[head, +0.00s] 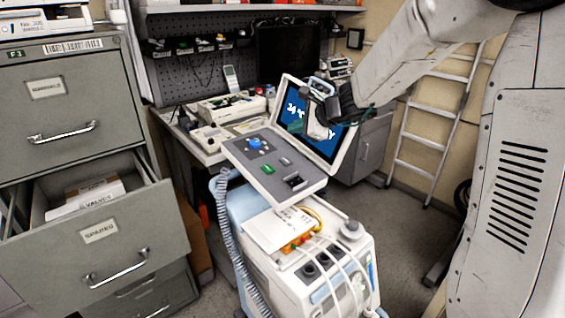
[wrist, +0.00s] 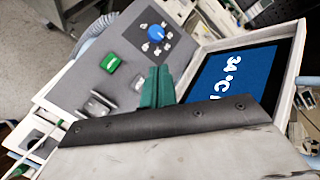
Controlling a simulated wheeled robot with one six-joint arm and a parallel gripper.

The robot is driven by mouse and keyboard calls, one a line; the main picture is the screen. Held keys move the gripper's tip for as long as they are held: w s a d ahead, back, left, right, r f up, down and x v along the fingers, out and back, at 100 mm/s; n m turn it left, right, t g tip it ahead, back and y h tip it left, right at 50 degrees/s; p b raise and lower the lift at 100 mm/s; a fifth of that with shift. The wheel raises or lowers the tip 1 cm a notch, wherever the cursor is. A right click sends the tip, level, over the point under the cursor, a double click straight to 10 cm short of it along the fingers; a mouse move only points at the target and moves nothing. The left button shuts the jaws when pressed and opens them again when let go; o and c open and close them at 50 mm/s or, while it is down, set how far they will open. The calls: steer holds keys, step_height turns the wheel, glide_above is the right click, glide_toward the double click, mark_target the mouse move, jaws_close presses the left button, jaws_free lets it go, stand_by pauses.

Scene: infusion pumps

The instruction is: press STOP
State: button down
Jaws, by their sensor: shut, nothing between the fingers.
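A light grey control panel (head: 276,166) sits on a wheeled machine. It carries a blue knob (head: 254,143), a green switch (head: 267,169), a small grey switch (head: 285,161) and a dark-and-silver switch (head: 295,182). In the wrist view I see the blue knob (wrist: 156,33), green switch (wrist: 110,62) and grey switch (wrist: 139,83). No STOP label is readable. My gripper (head: 320,98) is in front of the screen, above and right of the panel in the head view. Its green fingers (wrist: 158,75) are shut and empty. Whether they touch anything cannot be told.
The tilted screen (head: 330,140) stands behind the panel, showing white text on blue. A filing cabinet with an open drawer (head: 100,225) is at left. A bench with equipment (head: 220,120) is behind, and a ladder (head: 430,120) leans at right. Tubes and papers lie below the panel.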

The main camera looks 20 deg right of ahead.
steer(key=shift+f, duration=0.1)
glide_toward(282, 158)
steer(key=shift+w+r+x, duration=0.1)
steer(key=shift+r+x, duration=0.1)
steer(key=shift+x, duration=1)
steer(key=shift+w+r+x, duration=0.15)
steer(key=shift+r+x, duration=0.05)
steer(key=shift+x, duration=1)
steer(key=shift+a, duration=0.15)
steer(key=shift+f, duration=0.1)
steer(key=shift+w+f, duration=0.25)
steer(key=shift+f, duration=0.05)
steer(key=shift+a+f, duration=0.1)
steer(key=shift+f, duration=0.3)
stand_by(0.5)
steer(key=shift+s+r, duration=0.1)
steer(key=shift+r, duration=0.7)
